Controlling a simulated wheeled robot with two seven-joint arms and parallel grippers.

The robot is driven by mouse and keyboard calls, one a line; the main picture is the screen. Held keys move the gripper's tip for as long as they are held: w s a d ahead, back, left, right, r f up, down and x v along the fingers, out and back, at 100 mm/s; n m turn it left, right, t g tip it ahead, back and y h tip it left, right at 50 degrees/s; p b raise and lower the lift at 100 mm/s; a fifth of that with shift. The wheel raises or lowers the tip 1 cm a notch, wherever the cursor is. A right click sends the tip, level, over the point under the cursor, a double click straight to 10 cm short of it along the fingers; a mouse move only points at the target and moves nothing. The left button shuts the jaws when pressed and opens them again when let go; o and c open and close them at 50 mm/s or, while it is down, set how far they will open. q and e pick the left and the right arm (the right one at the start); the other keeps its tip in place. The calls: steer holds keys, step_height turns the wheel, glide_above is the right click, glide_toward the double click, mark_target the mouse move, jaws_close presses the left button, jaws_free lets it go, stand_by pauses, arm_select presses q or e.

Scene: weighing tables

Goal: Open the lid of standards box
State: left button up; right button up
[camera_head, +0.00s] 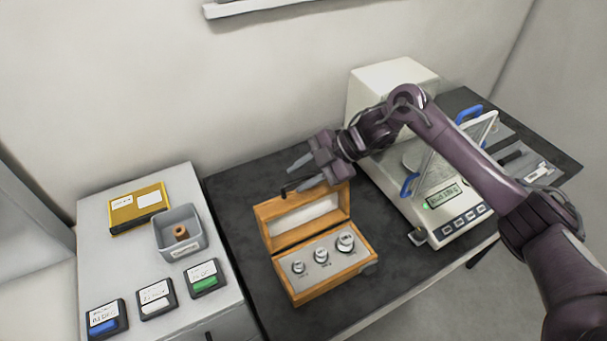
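The standards box (304,291) is a wooden box on the dark table, left of the balance. Its lid (268,211) stands raised at the back, with a white panel on its inner side. Several metal weights (321,255) of different sizes sit in a row inside. My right gripper (295,177) is just behind and above the lid's top edge, with its fingers apart and nothing visible between them. I cannot tell whether a finger touches the lid. My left gripper is not in view.
A balance (457,222) with blue-handled glass doors stands to the right under my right arm. On the white cabinet (96,248) at the left are a grey bin (188,250), a yellow box (124,216) and several small labelled cases (157,299). Dark tabletop in front of the balance is clear.

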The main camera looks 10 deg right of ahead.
steer(key=shift+d, duration=0.1)
steer(key=shift+d+r, duration=0.15)
steer(key=shift+d, duration=0.15)
steer(key=b+v, duration=0.3)
steer(key=v, duration=0.3)
steer(key=shift+d+r, duration=0.1)
steer(key=shift+r, duration=0.05)
steer(key=shift+d+r, duration=0.2)
steer(key=shift+r, duration=0.05)
steer(key=shift+s, duration=0.1)
